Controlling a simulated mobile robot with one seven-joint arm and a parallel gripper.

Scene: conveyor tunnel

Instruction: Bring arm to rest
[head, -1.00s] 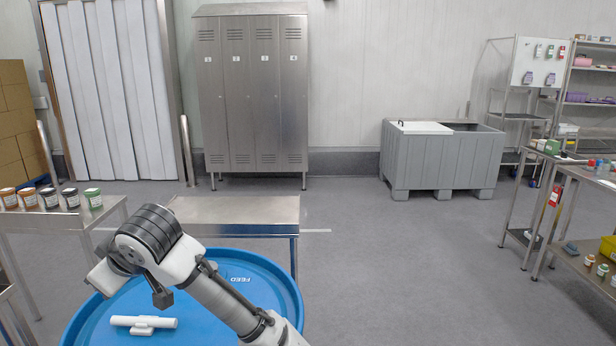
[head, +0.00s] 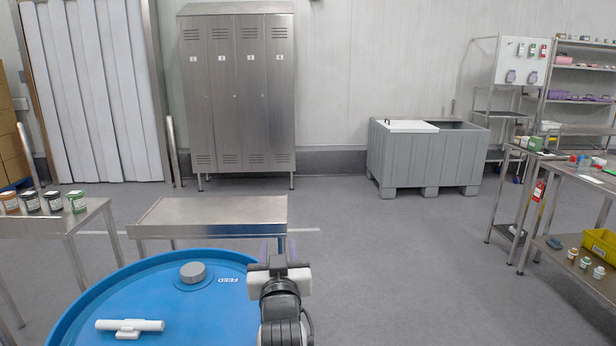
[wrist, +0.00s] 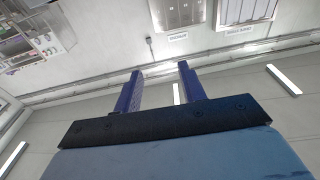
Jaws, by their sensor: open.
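My gripper (head: 280,252) is at the bottom middle of the head view, just beyond the right rim of the blue drum lid. The wrist view shows its two blue fingers (wrist: 158,82) spread apart with nothing between them. That view looks toward a wall and ceiling lights, and looks upside down. In the head view my arm shows only as a short part below the gripper; the rest is out of frame.
The blue drum (head: 225,300) marked FEED carries a white pipe-like piece (head: 130,326) and a grey cap (head: 193,272). A steel table (head: 212,210) stands behind it. Jars stand on a left table (head: 95,212). A shelved table (head: 575,180) is at right. Floor right of the gripper is clear.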

